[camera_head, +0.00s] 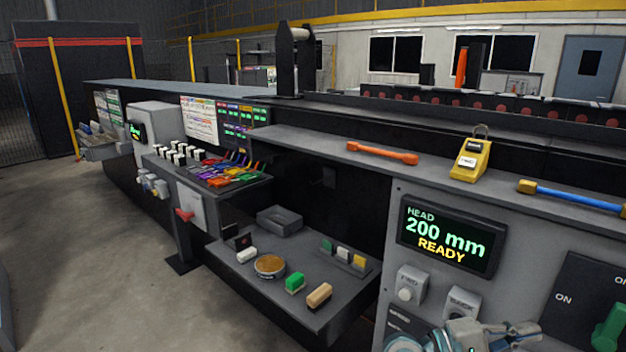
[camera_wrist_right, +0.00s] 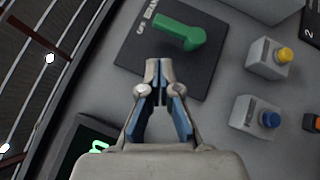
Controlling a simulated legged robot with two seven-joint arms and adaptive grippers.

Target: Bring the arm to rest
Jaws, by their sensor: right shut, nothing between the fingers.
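My right gripper (camera_head: 488,336) shows at the bottom edge of the head view, partly cut off, in front of the grey control panel (camera_head: 395,255). In the right wrist view the gripper (camera_wrist_right: 158,72) has its fingertips together with nothing between them. A green rotary handle (camera_wrist_right: 180,33) on a black plate (camera_wrist_right: 205,68) lies just beyond the fingertips, apart from them in the picture. The handle (camera_head: 609,328) also shows at the right edge of the head view. My left gripper is not in view.
A display (camera_head: 450,237) reads "HEAD 200 mm READY". Push buttons (camera_head: 408,286) sit below it. A lower shelf (camera_head: 235,262) holds brushes and a tin.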

